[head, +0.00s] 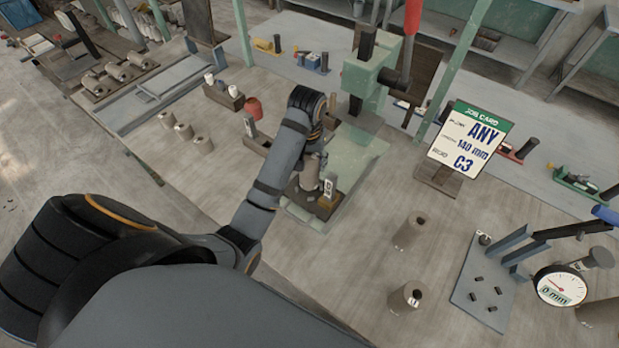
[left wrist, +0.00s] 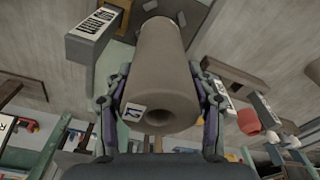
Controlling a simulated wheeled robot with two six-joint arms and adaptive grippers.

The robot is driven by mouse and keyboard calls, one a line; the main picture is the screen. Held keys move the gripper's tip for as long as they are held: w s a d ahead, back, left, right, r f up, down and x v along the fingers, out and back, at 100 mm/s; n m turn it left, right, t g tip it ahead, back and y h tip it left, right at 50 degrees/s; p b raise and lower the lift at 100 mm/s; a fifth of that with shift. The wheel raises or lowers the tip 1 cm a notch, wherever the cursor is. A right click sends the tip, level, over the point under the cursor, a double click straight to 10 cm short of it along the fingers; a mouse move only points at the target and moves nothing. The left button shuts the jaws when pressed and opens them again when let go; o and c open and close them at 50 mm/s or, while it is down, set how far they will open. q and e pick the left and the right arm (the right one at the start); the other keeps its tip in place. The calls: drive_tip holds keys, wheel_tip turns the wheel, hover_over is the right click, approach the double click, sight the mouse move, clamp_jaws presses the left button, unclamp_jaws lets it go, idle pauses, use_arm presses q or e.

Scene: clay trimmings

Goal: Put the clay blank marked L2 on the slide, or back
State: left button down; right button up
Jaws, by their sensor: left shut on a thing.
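My left gripper (head: 313,160) is shut around a grey-brown clay blank (head: 310,172), a cylinder with a hole in its end. In the left wrist view the blank (left wrist: 165,70) sits between the two fingers of the gripper (left wrist: 160,108), and its small white label (left wrist: 133,112) seems to read L2. In the head view the blank is upright over a brown slide block (head: 318,204) with a white tag, on the pale green machine bed (head: 358,152). I cannot tell whether the blank touches the slide. My right gripper is not in view.
A green press (head: 372,78) stands behind the bed. A job card (head: 467,140) reads ANY, 140 mm, C3. Two blanks (head: 410,232) stand at the front right, near a gauge stand (head: 484,285) with a dial. Several more blanks (head: 183,132) stand on the left.

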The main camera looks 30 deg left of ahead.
use_arm(q)
drive_tip(key=shift+w+f, duration=0.1)
drive_tip(key=f+b, duration=0.2)
drive_tip(key=f, duration=0.1)
drive_tip(key=shift+s, duration=0.2)
drive_tip(key=shift+f, duration=0.35)
drive_tip(key=shift+w+r, duration=0.1)
drive_tip(key=shift+w, duration=0.05)
drive_tip(key=c, duration=0.9)
unclamp_jaws()
drive_tip(key=o, duration=0.4)
drive_tip(key=shift+o, duration=0.2)
